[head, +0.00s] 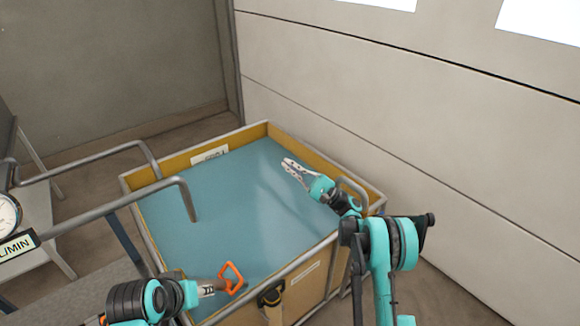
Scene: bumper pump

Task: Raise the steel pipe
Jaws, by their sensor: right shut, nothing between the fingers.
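A bent grey steel pipe (110,205) comes in from the left and turns down at its end over the blue surface in the crate. A second bent grey pipe (90,163) runs behind it; I cannot tell which is the task's pipe. My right gripper (286,165) is shut and empty above the blue surface, well right of both pipes. My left gripper (208,288) is at the crate's near left corner, beside an orange loop handle (231,278). I cannot tell whether its fingers are shut or touch the handle.
The yellow-walled crate (268,127) with a blue surface (230,195) inside stands in a grey metal frame. A round gauge (8,213) with an L/MIN label is at the left edge. A pale panelled wall (400,110) bounds the right side.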

